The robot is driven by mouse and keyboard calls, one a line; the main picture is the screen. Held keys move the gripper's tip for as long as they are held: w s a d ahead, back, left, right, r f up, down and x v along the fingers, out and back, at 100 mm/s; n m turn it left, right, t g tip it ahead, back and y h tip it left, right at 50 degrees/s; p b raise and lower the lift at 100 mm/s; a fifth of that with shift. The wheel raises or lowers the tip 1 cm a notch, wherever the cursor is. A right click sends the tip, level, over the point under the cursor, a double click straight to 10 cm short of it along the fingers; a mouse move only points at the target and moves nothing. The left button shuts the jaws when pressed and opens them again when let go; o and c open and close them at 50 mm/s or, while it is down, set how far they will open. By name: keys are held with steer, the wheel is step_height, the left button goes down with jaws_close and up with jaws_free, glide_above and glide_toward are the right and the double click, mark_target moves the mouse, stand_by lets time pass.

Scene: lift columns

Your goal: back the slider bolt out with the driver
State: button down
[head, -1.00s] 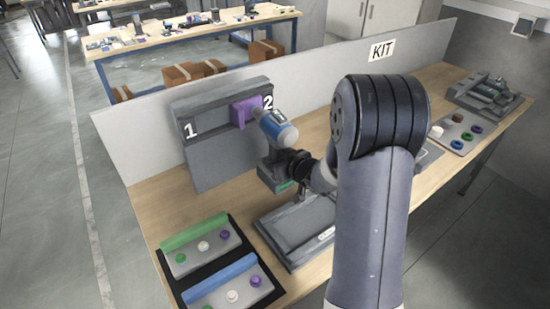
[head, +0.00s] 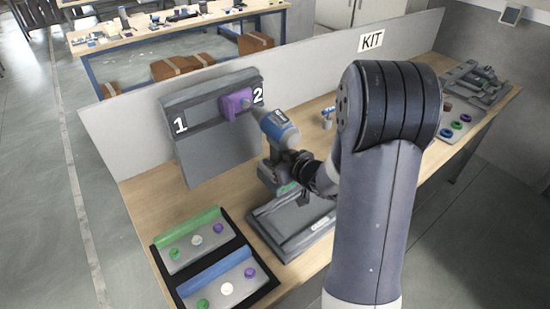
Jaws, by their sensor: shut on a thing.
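The blue and grey driver (head: 280,128) is upright in my gripper (head: 294,165), which is shut on its handle. Its nose points left toward the purple slider block (head: 235,104) on the grey panel (head: 213,146). The block sits near the number 2. A small greyish tip (head: 247,103) shows at the block's right side; I cannot tell whether it is the bolt or the driver's bit. A narrow gap shows between the driver's body and the block. My arm hides part of the bench behind it.
A grey tray (head: 290,232) lies below my gripper. A black mat (head: 240,297) with green and blue fixtures is at the front left. A KIT sign (head: 371,40) marks the back wall.

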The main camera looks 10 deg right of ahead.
steer(key=shift+r, duration=0.1)
steer(key=shift+s+d, duration=0.25)
steer(key=shift+s, duration=0.35)
steer(key=shift+s+d, duration=0.3)
steer(key=shift+s, duration=0.3)
steer(key=shift+s+d, duration=0.25)
steer(key=shift+s, duration=0.35)
